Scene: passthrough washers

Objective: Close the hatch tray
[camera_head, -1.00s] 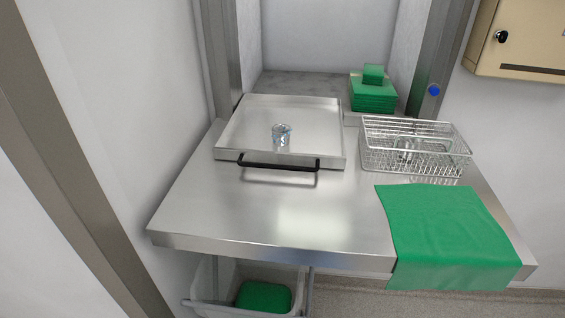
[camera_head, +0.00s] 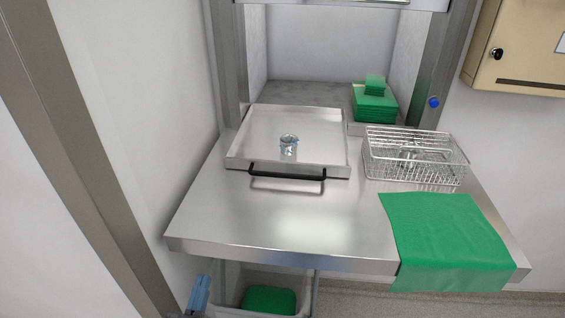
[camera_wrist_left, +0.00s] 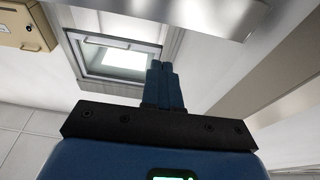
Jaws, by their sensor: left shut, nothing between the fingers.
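The hatch tray (camera_head: 238,160) is a shallow steel tray with a black bar handle (camera_head: 288,176) on its front. It sits on the steel counter, pulled forward partly out of the hatch opening. A small clear cup (camera_head: 288,143) stands in it. My left gripper (camera_head: 199,292) is low at the bottom left of the head view, below the counter's front edge and well apart from the handle. In the left wrist view its blue fingers (camera_wrist_left: 159,72) are together with nothing between them. My right gripper is not in view.
A wire basket (camera_head: 415,158) and a green cloth (camera_head: 445,240) lie right of the tray. A stack of green cloths (camera_head: 374,103) stands behind. The steel counter (camera_head: 290,225) is clear before the handle. Below it is a bin (camera_head: 228,290) with green contents.

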